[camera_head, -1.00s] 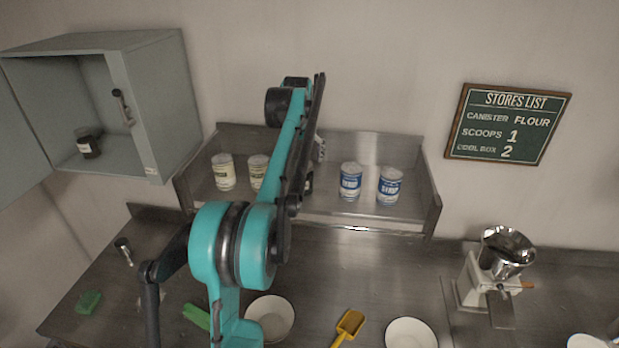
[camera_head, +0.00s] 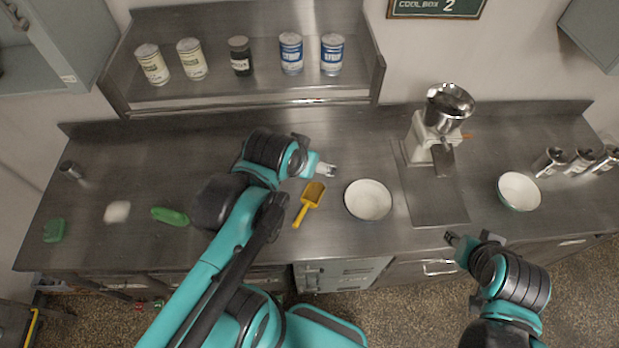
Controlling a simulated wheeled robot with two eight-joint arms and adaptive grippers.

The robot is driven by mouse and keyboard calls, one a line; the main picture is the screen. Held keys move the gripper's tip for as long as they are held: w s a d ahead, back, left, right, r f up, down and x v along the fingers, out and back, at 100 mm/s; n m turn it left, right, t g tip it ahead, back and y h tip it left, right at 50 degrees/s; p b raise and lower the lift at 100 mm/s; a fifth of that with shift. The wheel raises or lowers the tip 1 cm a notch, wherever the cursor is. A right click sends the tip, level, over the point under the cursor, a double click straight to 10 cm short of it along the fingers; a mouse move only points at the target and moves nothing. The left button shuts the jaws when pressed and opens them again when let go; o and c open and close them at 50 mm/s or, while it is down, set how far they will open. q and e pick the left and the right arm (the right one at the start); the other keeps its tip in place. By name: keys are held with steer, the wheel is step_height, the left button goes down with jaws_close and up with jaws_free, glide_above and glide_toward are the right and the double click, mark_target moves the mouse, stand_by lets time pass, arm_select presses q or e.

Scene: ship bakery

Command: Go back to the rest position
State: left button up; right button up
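My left gripper (camera_head: 324,170) is above the steel counter (camera_head: 350,140), just above the yellow scoop and left of a white bowl in the picture. It appears empty, but whether its fingers are open or shut is too small to tell. Its teal arm bends across the middle of the counter. My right gripper (camera_head: 455,240) is low at the counter's front edge, right of centre, with its arm coming from the lower right. I see nothing in it, and its finger opening is unclear.
A shelf (camera_head: 200,92) holds cream cans (camera_head: 191,59), a dark jar (camera_head: 240,56) and blue cans (camera_head: 291,54). On the counter are a yellow scoop (camera_head: 309,203), white bowls (camera_head: 368,200) (camera_head: 518,191), a grinder (camera_head: 436,135), a green-handled item (camera_head: 170,216) and metal canisters (camera_head: 579,162).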

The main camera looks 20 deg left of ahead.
arm_select(q)
steer(key=shift+m, duration=0.3)
steer(key=s+d+f, duration=0.1)
steer(key=s+f, duration=0.1)
steer(key=f, duration=0.1)
steer(key=shift+s+d, duration=0.2)
steer(key=shift+d, duration=0.15)
